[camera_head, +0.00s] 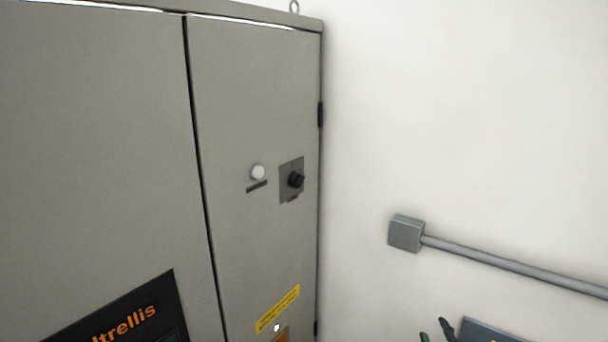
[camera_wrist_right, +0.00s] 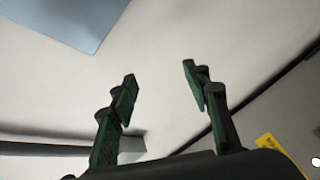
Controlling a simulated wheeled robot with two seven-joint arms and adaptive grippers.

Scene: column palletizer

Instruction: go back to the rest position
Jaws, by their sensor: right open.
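My right gripper (camera_head: 436,335) shows only its fingertips at the bottom edge of the head view, right of the cabinet and in front of the white wall. In the right wrist view the right gripper (camera_wrist_right: 160,88) has its two dark green fingers spread apart, with nothing between them. My left gripper is not in view. The grey cabinet (camera_head: 255,110) fills the left half of the head view. Its door carries a white round lamp or button (camera_head: 258,172) and a black rotary switch (camera_head: 296,180).
A grey box (camera_head: 406,233) with a conduit (camera_head: 520,268) runs along the white wall (camera_head: 470,110). A blue-grey panel (camera_head: 485,331) is at the bottom edge beside the right fingertips. A yellow label (camera_head: 278,309) and a dark panel with orange lettering (camera_head: 125,318) are on the cabinet.

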